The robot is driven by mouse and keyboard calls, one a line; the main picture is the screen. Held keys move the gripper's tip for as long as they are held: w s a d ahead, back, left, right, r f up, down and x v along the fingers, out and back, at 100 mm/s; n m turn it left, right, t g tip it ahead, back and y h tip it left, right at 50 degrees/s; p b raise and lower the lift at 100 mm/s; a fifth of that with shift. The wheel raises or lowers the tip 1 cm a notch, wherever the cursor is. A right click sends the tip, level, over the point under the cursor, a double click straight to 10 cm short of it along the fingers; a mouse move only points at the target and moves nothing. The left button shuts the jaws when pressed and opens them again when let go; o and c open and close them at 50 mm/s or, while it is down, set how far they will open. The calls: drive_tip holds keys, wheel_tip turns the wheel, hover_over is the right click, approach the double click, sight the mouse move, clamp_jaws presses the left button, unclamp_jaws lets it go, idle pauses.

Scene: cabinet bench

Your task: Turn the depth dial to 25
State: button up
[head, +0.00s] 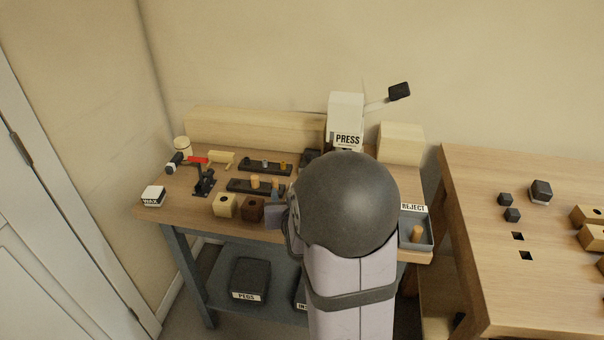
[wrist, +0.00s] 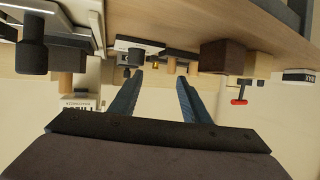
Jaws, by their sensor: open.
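My gripper (head: 277,212) is at the front of the bench, beside the dark brown block, and is mostly hidden by my arm in the head view. In the wrist view, my gripper (wrist: 158,78) shows two blue fingers spread apart with nothing between them. The white press (head: 345,112) stands at the back of the bench, its lower part behind my arm. I cannot pick out the depth dial for certain in either view. The wrist view is upside down; a dark round knob (wrist: 31,53) shows at its left, and a white plate with a dark part (wrist: 137,44) lies beyond the fingers.
The bench (head: 163,208) holds a pale holed block (head: 224,206), a dark brown block (head: 250,209), dark peg racks (head: 265,167), a toggle clamp (head: 204,182) and a WAX block (head: 153,195). A REJECT tray (head: 428,236) with a peg is at right. Another table (head: 475,200) stands farther right.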

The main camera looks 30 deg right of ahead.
drive_tip(key=shift+m+g+h, duration=0.3)
drive_tip(key=shift+h, duration=0.3)
drive_tip(key=d, duration=0.1)
drive_tip(key=s+d, duration=0.1)
drive_tip(key=d+p, duration=0.1)
drive_tip(key=d, duration=0.1)
drive_tip(key=shift+s+f, duration=0.25)
drive_tip(key=shift+p+x, duration=0.4)
drive_tip(key=shift+x, duration=3.3)
drive_tip(key=shift+c, duration=0.6)
drive_tip(key=c, duration=0.9)
